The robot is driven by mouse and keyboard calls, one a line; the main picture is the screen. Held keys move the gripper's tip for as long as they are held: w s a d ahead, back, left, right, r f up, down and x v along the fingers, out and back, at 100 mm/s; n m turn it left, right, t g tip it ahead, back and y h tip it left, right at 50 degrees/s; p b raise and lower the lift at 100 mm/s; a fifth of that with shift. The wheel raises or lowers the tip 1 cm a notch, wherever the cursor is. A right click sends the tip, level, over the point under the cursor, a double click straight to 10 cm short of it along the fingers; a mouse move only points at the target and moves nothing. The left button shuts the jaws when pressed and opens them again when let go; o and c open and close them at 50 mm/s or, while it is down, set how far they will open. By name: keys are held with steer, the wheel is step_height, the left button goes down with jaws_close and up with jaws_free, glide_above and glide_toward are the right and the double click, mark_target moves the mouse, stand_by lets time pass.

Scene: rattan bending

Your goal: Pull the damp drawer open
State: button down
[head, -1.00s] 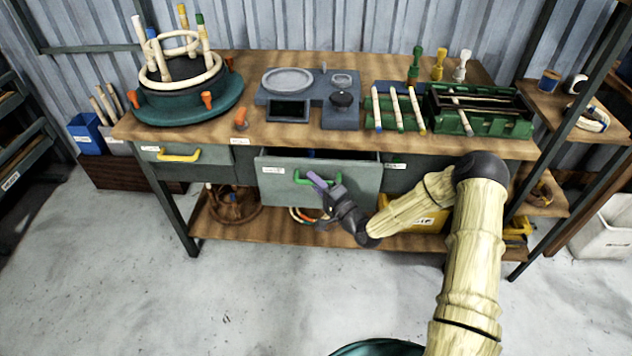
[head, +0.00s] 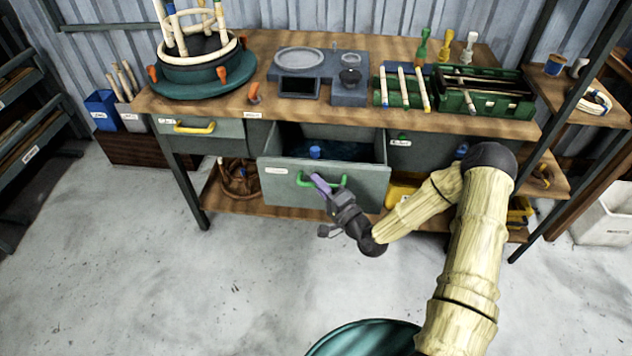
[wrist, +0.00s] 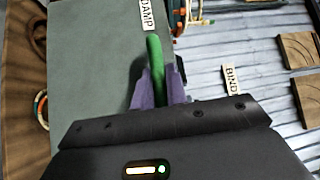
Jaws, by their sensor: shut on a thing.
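The damp drawer (head: 285,187) is the grey middle drawer under the bench. It stands well out, and a blue-topped item (head: 315,152) shows inside. Its green handle (head: 339,182) is on the front panel. In the wrist view the purple fingers (wrist: 157,90) are shut on the green handle (wrist: 155,60), beside the label that reads DAMP (wrist: 148,14).
A closed drawer with a yellow handle (head: 194,128) is at the left. Another drawer (head: 425,150) is at the right. The bench top (head: 255,55) holds a round jig, a scale-like unit and a green tray. The floor (head: 130,260) in front is clear.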

steer(key=c, duration=1.4)
jaws_free()
steer(key=v, duration=1.7)
steer(key=shift+s, duration=0.25)
steer(key=shift+d, duration=0.15)
